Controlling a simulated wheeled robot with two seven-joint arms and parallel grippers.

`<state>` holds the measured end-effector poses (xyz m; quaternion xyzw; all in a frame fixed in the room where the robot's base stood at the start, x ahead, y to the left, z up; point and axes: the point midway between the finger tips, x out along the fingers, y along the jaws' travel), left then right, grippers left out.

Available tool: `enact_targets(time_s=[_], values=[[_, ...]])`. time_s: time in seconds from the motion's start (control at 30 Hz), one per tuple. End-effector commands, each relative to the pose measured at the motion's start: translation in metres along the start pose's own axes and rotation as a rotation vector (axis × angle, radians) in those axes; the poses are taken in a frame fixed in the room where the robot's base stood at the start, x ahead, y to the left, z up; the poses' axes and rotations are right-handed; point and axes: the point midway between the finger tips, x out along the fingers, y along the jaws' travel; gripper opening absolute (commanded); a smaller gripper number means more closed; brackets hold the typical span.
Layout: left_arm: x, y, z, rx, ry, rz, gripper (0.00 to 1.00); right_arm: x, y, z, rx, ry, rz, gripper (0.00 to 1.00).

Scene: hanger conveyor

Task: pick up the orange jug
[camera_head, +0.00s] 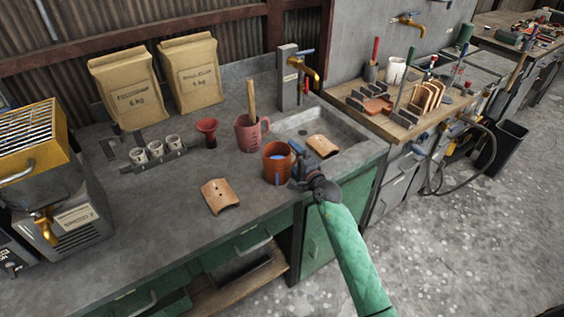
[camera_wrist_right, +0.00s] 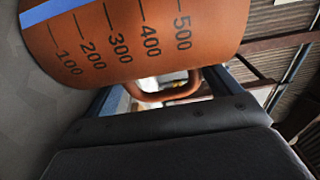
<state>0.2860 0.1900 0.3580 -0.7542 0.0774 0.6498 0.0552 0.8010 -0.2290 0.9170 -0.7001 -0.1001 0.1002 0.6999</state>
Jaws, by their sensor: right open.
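The orange jug (camera_head: 276,168) stands upright on the grey counter near its front right edge, beside the sink. A blue stripe shows on its front. In the right wrist view the jug (camera_wrist_right: 135,40) is very close, tilted in the picture, with dark marks from 100 to 500. Its handle (camera_wrist_right: 165,97) lies between the two fingers. My right gripper (camera_head: 298,166), on the green arm, is at the jug's right side, its jaws open around the handle. Whether the fingers touch the handle cannot be told. My left gripper is not in view.
A pink jug (camera_head: 247,134) with a wooden stick stands just behind. A red funnel-like cup (camera_head: 207,131) is left of it. One curved tile (camera_head: 220,196) lies in front left, another (camera_head: 322,146) by the sink. The front left counter has free room.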

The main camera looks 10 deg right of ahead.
Motion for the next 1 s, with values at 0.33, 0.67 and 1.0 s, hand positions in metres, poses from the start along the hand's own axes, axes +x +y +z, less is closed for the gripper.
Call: enact_targets(time_s=[0.33, 0.67, 1.0], values=[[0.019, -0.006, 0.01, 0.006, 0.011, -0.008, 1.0, 0.028, 0.0, 0.001, 0.001, 0.0, 0.0, 0.89], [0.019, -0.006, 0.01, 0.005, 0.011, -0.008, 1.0, 0.028, 0.0, 0.001, 0.001, 0.0, 0.0, 0.6], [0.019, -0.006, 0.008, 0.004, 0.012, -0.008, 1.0, 0.028, -0.001, 0.001, 0.001, 0.0, -0.002, 0.34]])
